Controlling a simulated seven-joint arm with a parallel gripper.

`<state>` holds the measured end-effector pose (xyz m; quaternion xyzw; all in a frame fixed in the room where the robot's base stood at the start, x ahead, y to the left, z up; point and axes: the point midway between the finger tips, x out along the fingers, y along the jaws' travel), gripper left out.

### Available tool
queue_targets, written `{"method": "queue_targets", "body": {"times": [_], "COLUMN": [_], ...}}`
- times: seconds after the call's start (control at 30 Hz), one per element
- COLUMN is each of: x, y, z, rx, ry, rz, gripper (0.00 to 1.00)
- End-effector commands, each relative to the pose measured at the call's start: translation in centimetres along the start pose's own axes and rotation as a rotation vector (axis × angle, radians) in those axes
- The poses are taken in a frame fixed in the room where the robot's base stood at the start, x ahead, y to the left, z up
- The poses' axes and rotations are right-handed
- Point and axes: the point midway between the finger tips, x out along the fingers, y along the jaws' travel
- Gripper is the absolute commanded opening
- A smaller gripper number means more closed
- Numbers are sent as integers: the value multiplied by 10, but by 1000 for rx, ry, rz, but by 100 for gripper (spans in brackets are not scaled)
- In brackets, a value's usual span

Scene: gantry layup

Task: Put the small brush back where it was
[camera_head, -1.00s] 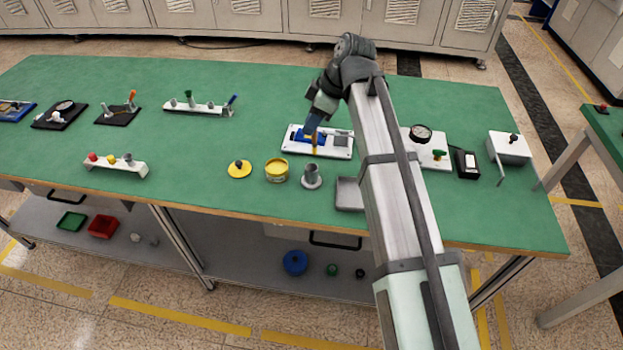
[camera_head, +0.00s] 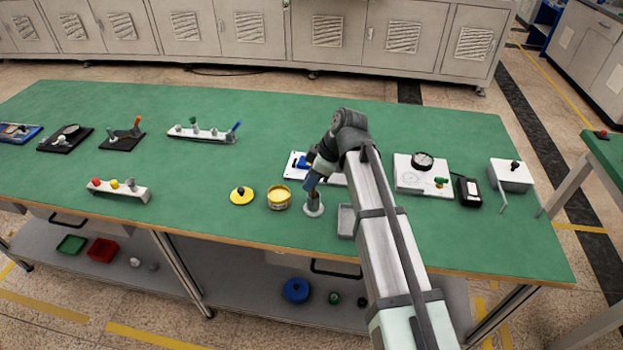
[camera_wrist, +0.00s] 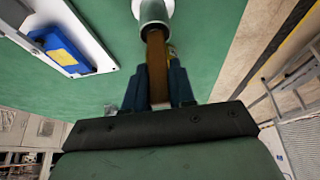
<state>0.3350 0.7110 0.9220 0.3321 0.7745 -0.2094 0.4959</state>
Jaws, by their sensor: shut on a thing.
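The small brush shows in the wrist view as a brown handle (camera_wrist: 156,68) between the two dark blue fingers of my gripper (camera_wrist: 158,85), which is shut on it. The handle's far end meets the mouth of a grey cylindrical holder (camera_wrist: 153,12) on a round pale base. The brush's bristles are hidden; I cannot tell how deep it sits. In the head view my gripper (camera_head: 311,186) is right above this grey holder (camera_head: 314,208), near the table's front edge, and covers most of the brush.
A white board with a blue block (camera_wrist: 62,48) lies beside the holder, behind it in the head view. A yellow tin (camera_head: 279,198) and yellow lid (camera_head: 241,196) stand left of the holder. A grey tray (camera_head: 346,222) is close on its right.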

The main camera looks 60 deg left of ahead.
Motion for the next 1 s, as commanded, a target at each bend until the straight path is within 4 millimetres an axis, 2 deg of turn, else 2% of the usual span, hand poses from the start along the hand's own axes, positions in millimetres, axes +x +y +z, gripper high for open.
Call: {"method": "queue_targets", "body": {"times": [0.4,0.43,0.67,1.0], "x": [4,4,3,0], "y": [0,0,0,0], "z": [2,2,2,0], "rx": [-1,-1,-1,-1], "ry": [0,0,0,0], "rz": [0,0,0,1], "gripper": [0,27,49,50]}}
